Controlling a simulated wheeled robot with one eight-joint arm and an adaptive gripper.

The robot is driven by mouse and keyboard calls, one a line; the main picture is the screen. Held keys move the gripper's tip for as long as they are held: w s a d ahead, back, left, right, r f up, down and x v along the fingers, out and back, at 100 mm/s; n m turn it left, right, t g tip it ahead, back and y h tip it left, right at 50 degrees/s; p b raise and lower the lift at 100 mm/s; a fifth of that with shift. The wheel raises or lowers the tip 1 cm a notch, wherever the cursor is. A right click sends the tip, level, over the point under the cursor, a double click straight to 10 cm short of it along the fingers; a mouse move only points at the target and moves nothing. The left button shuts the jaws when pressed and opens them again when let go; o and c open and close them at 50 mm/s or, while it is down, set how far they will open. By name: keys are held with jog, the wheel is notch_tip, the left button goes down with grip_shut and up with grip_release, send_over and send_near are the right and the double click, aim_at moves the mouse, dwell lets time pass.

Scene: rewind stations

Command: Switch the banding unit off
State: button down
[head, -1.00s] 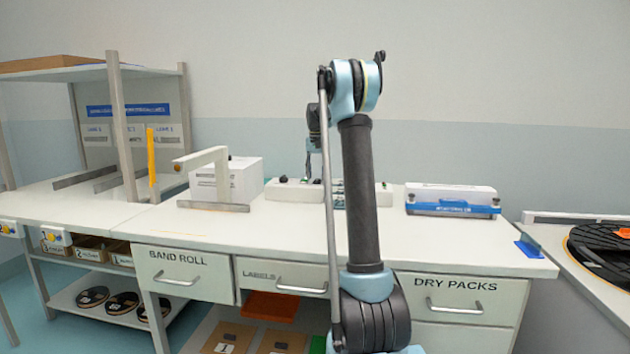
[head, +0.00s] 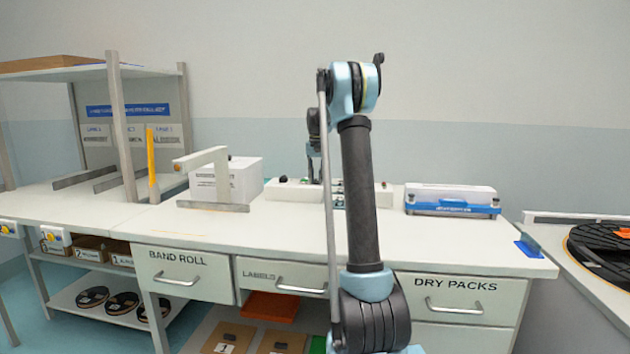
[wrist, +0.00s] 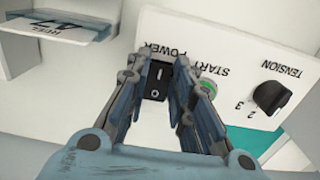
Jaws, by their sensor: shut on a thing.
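The banding unit (head: 282,190) is a long, low white box at the back of the middle bench, partly hidden behind my arm. In the wrist view its white panel (wrist: 215,35) carries upside-down lettering. The black power rocker switch (wrist: 157,80) sits beside the word POWER, with an I mark and an O mark. My gripper (wrist: 162,75) has its fingers on both sides of the rocker and is shut on it. A green start button (wrist: 207,88) is close to the right finger. A black tension knob (wrist: 270,97) is further right.
A printed reel card (wrist: 62,25) lies at the upper left of the wrist view. On the bench, a white box (head: 245,180) with a grey bracket (head: 215,207) stands left, and a blue-fronted case (head: 450,200) stands right.

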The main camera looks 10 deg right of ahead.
jog(key=shift+w+r+g+y, duration=0.15)
jog(key=shift+w+g+y, duration=0.25)
jog(key=shift+g, duration=0.8)
jog(key=c, duration=1.4)
grip_release()
jog(key=shift+d, duration=0.1)
jog(key=v, duration=1.2)
jog(key=shift+w, duration=0.15)
jog(key=shift+d, duration=0.1)
